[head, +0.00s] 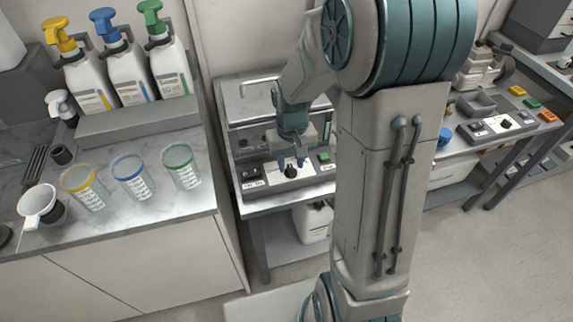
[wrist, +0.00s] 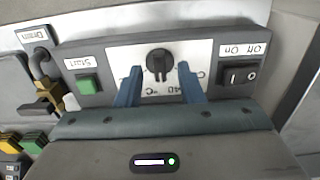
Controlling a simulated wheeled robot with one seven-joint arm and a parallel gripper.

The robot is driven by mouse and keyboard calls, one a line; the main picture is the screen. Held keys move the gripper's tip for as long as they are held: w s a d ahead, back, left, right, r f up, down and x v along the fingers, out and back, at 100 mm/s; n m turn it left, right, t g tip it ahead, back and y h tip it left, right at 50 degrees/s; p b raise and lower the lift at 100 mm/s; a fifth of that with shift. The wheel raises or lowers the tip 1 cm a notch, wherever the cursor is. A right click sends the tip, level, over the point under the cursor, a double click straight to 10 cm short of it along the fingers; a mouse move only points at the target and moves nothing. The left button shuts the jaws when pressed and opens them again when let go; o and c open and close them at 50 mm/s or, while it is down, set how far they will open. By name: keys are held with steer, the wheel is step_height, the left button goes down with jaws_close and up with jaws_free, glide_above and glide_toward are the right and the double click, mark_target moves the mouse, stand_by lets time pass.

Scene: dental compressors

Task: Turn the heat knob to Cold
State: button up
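The heat knob is a black round knob (wrist: 159,63) on a white dial plate (wrist: 190,51) in the middle of a grey panel. The wrist view is upside down, so the plate's lettering is inverted and partly hidden behind the fingers. In the head view the knob (head: 291,171) is small and dark on the panel front. My gripper (wrist: 160,85) is open, with one blue finger on each side of the knob. The fingertips look close to the knob, with a gap showing on both sides. In the head view my gripper (head: 291,163) is just above the knob.
The panel also bears a green Start button (wrist: 88,85) and a black Off/On rocker switch (wrist: 238,75). A Drain valve (wrist: 42,90) is beside it. A counter (head: 150,228) with coloured-rim cups stands left; a second bench with another control panel (head: 497,125) stands right.

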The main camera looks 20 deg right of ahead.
steer(key=shift+f, duration=0.65)
jaws_close()
steer(key=shift+a, duration=0.2)
steer(key=shift+d, duration=0.1)
